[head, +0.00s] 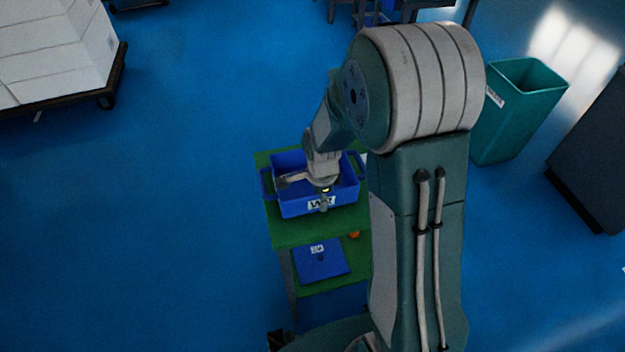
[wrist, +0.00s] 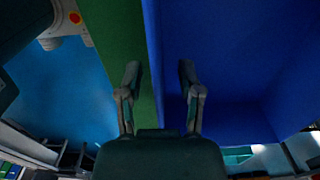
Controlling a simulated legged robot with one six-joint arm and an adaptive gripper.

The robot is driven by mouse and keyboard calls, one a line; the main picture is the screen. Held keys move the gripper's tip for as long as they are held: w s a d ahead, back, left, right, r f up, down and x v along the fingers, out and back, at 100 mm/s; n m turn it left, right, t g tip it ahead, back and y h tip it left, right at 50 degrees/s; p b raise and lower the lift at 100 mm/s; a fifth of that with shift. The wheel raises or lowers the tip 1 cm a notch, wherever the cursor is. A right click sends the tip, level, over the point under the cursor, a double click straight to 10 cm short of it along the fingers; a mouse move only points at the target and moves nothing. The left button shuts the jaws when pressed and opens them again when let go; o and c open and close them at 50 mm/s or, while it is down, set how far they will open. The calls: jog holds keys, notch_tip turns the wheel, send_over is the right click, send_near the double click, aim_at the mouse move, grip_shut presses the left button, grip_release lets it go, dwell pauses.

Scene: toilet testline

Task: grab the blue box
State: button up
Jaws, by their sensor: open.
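The blue box (head: 293,207) is an open-topped bin with a white label on its front. It stands on the upper green shelf (head: 290,238) of a small stand in the head view. My gripper is over the box's front side near the label. In the wrist view my gripper (wrist: 160,75) is open, its two fingers apart. The box wall (wrist: 152,50) runs between the fingers, with the green shelf on the left and the blue box interior (wrist: 225,60) on the right. I cannot tell whether the fingers touch the wall.
A teal bin (head: 505,125) stands at the right. White boxes (head: 50,45) sit on a wheeled cart at the upper left. The blue floor at left is clear.

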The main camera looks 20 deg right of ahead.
jog(key=shift+f, duration=0.4)
grip_shut()
jog(key=shift+r, duration=0.1)
